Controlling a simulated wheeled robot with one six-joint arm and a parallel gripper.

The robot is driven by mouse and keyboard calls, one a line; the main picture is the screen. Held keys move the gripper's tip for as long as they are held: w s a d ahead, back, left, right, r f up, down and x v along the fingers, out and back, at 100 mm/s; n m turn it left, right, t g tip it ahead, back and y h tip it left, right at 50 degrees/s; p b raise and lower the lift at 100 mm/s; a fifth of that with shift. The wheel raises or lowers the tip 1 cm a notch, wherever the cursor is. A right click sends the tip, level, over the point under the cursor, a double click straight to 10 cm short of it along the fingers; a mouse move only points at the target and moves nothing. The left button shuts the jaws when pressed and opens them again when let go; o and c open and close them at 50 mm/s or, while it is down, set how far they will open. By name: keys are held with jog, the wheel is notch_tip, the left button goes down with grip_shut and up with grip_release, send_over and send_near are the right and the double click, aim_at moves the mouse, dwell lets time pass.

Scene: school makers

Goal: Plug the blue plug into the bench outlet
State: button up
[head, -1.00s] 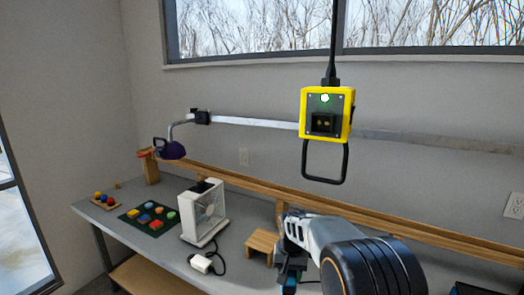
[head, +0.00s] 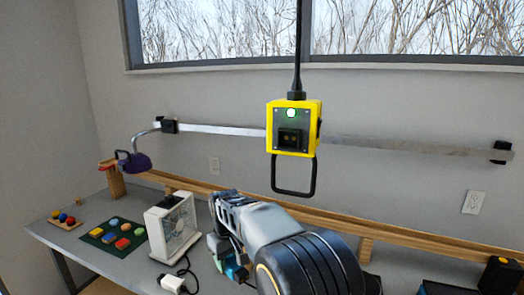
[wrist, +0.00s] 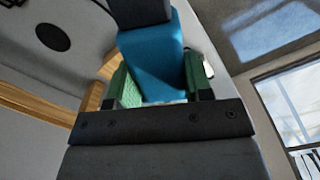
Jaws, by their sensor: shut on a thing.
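My gripper (head: 228,268) is shut on the blue plug (wrist: 150,62), held between two green finger pads in the wrist view. In the head view the plug (head: 236,272) is partly hidden behind my wrist, over the bench. A yellow outlet box (head: 293,127) hangs from a black cable above the bench, with a dark socket face, a lit green lamp and a black loop handle below. It is above and right of my gripper, clear of the plug. I cannot tell which outlet is the bench outlet.
A wooden rail (head: 330,222) runs along the back. Black boxes stand at right.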

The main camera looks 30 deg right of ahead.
jog(key=s+d+r+n+p, duration=0.1)
jog(key=s+r+n+p, duration=0.2)
jog(key=s+r+n, duration=0.65)
jog(key=s+r+n+p, duration=0.35)
jog(key=r+n, duration=0.25)
jog(key=r, duration=0.9)
jog(key=s+d+r+n+p, duration=0.1)
jog(key=s+r+n+p, duration=0.35)
jog(key=r+n, duration=0.55)
jog(key=w+d+r+m+p, duration=0.1)
jog(key=w+d+m, duration=0.1)
jog(key=w+d, duration=0.2)
jog(key=shift+d+r, duration=0.35)
jog(key=shift+d, duration=0.05)
jog(key=shift+w+d, duration=0.5)
jog(key=shift+d, duration=0.15)
